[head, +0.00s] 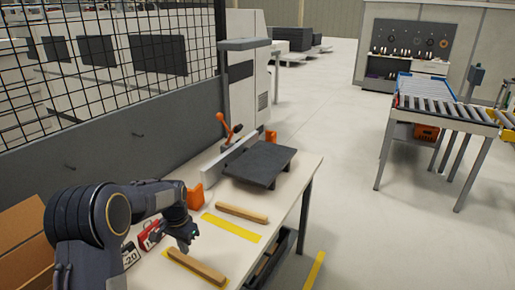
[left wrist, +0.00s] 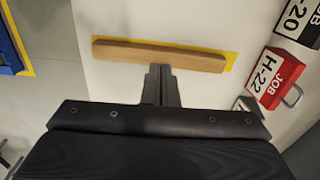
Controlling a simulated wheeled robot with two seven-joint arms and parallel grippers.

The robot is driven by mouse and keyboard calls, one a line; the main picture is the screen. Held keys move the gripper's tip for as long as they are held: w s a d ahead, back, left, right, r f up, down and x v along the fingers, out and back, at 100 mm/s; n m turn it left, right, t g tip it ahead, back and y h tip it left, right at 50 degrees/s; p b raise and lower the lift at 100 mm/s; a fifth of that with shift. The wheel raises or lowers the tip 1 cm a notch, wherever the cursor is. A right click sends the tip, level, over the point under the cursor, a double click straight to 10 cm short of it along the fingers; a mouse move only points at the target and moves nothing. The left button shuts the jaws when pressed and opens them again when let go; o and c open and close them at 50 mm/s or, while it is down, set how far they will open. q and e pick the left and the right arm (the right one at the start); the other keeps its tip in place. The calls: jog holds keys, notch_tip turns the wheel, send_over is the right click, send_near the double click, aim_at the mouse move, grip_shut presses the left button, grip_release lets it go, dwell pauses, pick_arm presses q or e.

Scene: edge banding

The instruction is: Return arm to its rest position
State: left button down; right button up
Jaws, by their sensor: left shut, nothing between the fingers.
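My left arm comes in from the left in the head view, and its gripper (head: 188,245) hangs over the near part of the white table (head: 240,252). In the left wrist view the fingers (left wrist: 160,85) are together with nothing between them. A wooden strip (left wrist: 158,55) lies on a yellow marking just beyond the fingertips. The same strip (head: 197,267) shows beside the gripper in the head view. A second wooden strip (head: 241,213) lies farther back beside another yellow marking (head: 231,227). Whether the fingertips touch the near strip cannot be told. My right gripper is not in view.
A dark panel (head: 260,164) lies at the table's back by a fence with orange parts. A red job tag (head: 151,233) and a black one (head: 131,254) stand near my arm. A mesh guard (head: 110,50) rises at left. A roller conveyor (head: 440,90) stands right, beyond open floor.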

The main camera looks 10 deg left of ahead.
pick_arm(q)
jog(key=s+d+r+n+t+h+b, duration=0.1)
jog(key=s+d+r+n+t+h, duration=0.15)
jog(key=s+r, duration=1.05)
jog(key=s+d+n+t, duration=0.1)
jog(key=s+d, duration=0.2)
jog(key=s, duration=0.6)
jog(key=s+d+f+n+t+h+b, duration=0.1)
jog(key=s+d+n+t, duration=0.1)
jog(key=s, duration=0.7)
jog(key=shift+s+d+f, duration=0.3)
jog(key=shift+s+d, duration=0.05)
jog(key=shift+d, duration=0.35)
